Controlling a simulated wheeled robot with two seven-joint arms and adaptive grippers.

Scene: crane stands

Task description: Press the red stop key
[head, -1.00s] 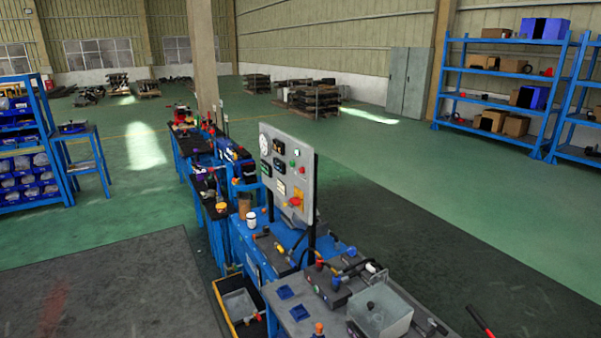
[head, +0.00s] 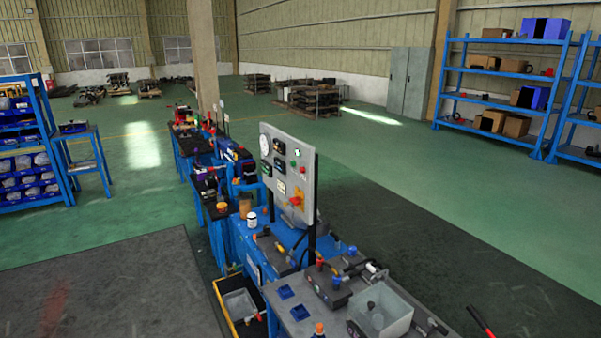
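A grey upright control panel (head: 288,172) stands on the blue bench in the middle of the head view, turned to face left. The red stop key (head: 295,202) sits low on the panel, on or beside a yellow-orange patch (head: 299,193). Above it are a round white gauge, dark displays and small red and green buttons. I cannot tell whether the key is pressed. Neither of my grippers shows in the view.
A grey work surface (head: 281,305) with blue recesses, dark fixtures and a pale see-through box (head: 380,312) lies in front. A yellow-edged bin (head: 237,302) is at its left. Open floor (head: 420,235) lies right; blue shelves (head: 505,95) stand far right.

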